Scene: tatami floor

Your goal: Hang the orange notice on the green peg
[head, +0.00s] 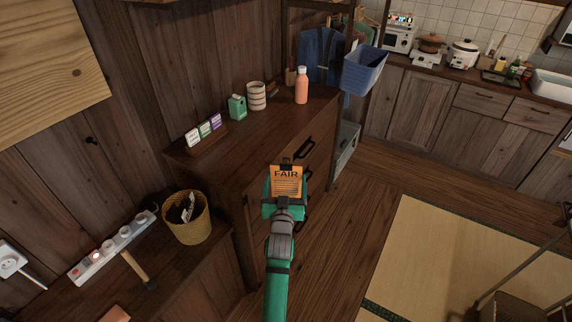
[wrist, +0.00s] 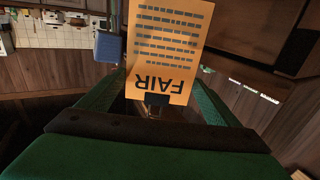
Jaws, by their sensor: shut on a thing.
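The orange notice (head: 287,183), a sheet headed "FAIR" with lines of dark text, is held up in front of the dark wooden chest in the head view. A black clip sits at its top edge. My gripper (head: 286,166) is shut on the notice at this clip end. In the wrist view the notice (wrist: 165,45) appears upside down, its clip between the green fingers of my gripper (wrist: 155,104). I cannot make out a green peg in either view. A small dark peg (head: 92,140) sticks out of the wooden wall at the left.
A wicker basket (head: 187,220) and power strip (head: 110,252) are at lower left.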

